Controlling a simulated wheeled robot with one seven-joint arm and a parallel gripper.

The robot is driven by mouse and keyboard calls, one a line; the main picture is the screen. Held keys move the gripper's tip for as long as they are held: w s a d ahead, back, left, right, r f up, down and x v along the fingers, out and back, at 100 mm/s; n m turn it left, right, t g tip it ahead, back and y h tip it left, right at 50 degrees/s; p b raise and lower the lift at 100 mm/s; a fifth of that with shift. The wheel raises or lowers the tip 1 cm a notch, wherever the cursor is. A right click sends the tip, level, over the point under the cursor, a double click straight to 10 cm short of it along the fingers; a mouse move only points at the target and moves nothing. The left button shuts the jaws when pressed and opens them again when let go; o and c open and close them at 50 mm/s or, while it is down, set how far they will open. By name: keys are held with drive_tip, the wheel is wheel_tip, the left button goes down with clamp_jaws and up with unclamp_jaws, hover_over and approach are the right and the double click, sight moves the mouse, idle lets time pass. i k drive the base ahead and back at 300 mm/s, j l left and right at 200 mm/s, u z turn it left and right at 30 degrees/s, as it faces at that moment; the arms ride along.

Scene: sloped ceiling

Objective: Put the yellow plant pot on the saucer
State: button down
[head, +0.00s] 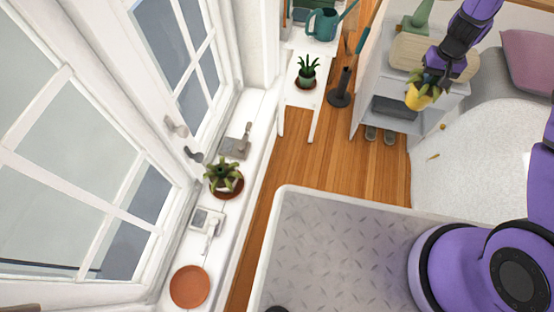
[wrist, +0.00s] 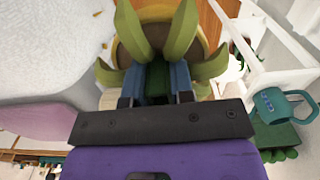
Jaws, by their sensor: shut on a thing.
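The yellow plant pot (head: 418,97) with a green spiky plant is held up in the air at the upper right of the head view. My gripper (head: 434,76) is above it, shut on the plant. In the wrist view, my gripper (wrist: 157,97) has its fingers around the plant's green middle, with the yellow pot (wrist: 127,47) partly hidden behind the leaves. An empty round terracotta saucer (head: 189,286) lies on the white windowsill at the lower left of the head view, far from the pot.
Another plant on a saucer (head: 224,178) stands on the windowsill (head: 262,118), with small metal items nearby. A small white table (head: 300,98) holds a potted plant (head: 307,72). A teal watering can (head: 322,24) stands behind it. A grey shelf (head: 372,82) is near the pot. Wooden floor (head: 345,160) is clear.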

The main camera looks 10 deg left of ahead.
sight(192, 286)
drive_tip(key=k+u, duration=0.35)
drive_tip(key=k+j+u, duration=0.1)
drive_tip(key=u, duration=0.25)
drive_tip(key=k, duration=0.05)
